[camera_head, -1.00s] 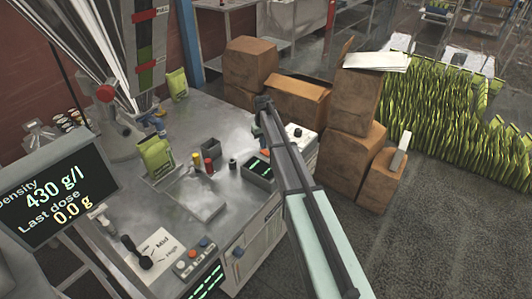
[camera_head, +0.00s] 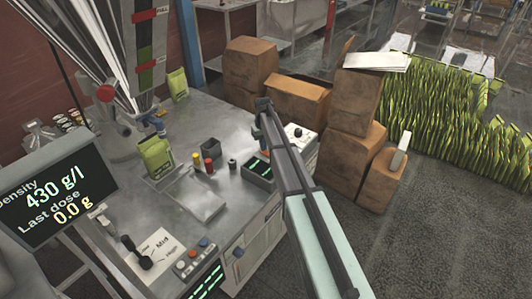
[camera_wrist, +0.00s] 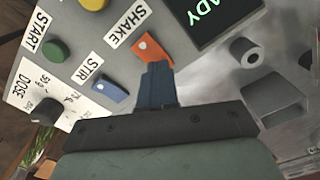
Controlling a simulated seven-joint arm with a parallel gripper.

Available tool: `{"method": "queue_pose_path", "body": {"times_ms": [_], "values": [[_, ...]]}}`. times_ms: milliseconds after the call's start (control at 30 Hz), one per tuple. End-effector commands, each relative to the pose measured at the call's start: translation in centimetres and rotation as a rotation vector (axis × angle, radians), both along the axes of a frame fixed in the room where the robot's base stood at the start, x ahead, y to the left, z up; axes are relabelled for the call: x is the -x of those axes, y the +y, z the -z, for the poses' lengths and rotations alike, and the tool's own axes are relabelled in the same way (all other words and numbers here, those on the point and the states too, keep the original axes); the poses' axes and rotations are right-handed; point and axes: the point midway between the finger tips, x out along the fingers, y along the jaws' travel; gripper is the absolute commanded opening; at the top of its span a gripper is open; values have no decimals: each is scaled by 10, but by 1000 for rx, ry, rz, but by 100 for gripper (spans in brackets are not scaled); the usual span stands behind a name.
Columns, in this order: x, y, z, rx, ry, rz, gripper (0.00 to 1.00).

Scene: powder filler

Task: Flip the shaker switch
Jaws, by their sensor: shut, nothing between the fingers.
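The shaker switch is an orange rocker (camera_wrist: 151,48) beside the SHAKE label (camera_wrist: 128,23) on a grey control panel in the wrist view. My gripper (camera_wrist: 157,70) is shut and empty, its blue fingertips at the lower edge of the orange rocker and covering part of it. I cannot tell whether they touch it. In the head view my gripper (camera_head: 264,143) is over the panel by the small green-lit display (camera_head: 258,168). The switch is mostly hidden there.
A blue rocker (camera_wrist: 110,88) by the STIR label sits left of the fingertips. A green START button (camera_wrist: 56,50), a yellow button (camera_wrist: 93,3) and a DOSE knob (camera_wrist: 45,111) are further left. Cardboard boxes (camera_head: 355,110) stand right of the bench.

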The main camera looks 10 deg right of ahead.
Motion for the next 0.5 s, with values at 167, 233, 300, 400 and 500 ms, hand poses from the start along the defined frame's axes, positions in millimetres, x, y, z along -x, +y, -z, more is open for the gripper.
{"method": "queue_pose_path", "body": {"times_ms": [167,233,300,400,500], "values": [[0,0,2,0,0,0,0],[0,0,3,0,0,0,0],[0,0,4,0,0,0,0],[0,0,5,0,0,0,0],[0,0,7,0,0,0,0]]}}
